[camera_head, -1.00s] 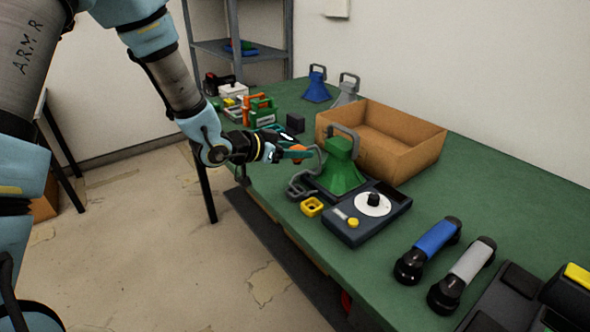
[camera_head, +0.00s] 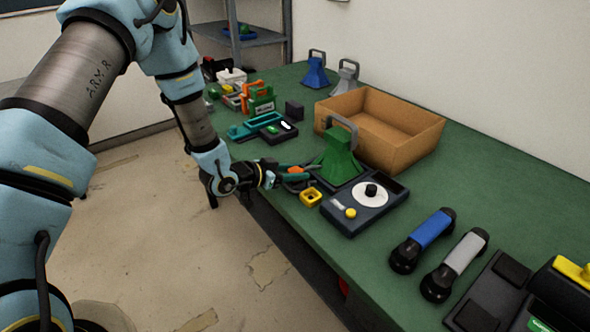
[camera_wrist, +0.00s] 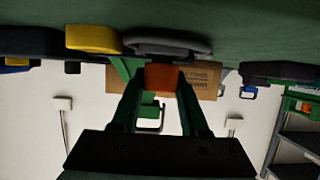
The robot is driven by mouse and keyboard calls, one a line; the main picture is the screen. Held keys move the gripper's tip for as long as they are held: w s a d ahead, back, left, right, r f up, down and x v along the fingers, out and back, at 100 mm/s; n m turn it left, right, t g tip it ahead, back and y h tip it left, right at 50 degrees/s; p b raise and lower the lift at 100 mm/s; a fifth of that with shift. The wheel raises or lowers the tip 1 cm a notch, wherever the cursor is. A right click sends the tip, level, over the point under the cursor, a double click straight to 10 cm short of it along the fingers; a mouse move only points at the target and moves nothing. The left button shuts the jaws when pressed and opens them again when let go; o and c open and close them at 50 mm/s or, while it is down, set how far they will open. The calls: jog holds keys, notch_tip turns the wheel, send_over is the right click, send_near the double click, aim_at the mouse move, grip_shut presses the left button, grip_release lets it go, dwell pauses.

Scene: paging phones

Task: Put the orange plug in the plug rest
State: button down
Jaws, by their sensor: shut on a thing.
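My gripper (camera_head: 290,174) is shut on the orange plug (camera_head: 296,169), over the front part of the green table. In the wrist view the orange plug (camera_wrist: 162,77) sits between the two green fingers. A small yellow square holder with a dark opening (camera_head: 311,197), which looks like the plug rest, stands on the table just right of and below my gripper in the head view. It seems to be the yellow block (camera_wrist: 92,38) in the wrist view. The plug is apart from it. A grey cord (camera_wrist: 165,46) shows beside the plug in the wrist view.
A green horn-shaped speaker (camera_head: 340,155) stands close behind my gripper. A dark dial unit (camera_head: 362,205) is just right of the yellow holder. An open cardboard box (camera_head: 415,145), a blue handset (camera_head: 428,236) and a grey handset (camera_head: 462,260) lie farther right.

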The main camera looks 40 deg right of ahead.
jog(key=shift+f+b, duration=0.35)
jog(key=shift+c, duration=2.1)
grip_release()
jog(key=shift+r, duration=0.1)
jog(key=shift+r+p, duration=0.45)
jog(key=shift+p, duration=0.05)
jog(key=b+v, duration=0.3)
jog(key=v, duration=0.8)
jog(key=shift+a, duration=0.5)
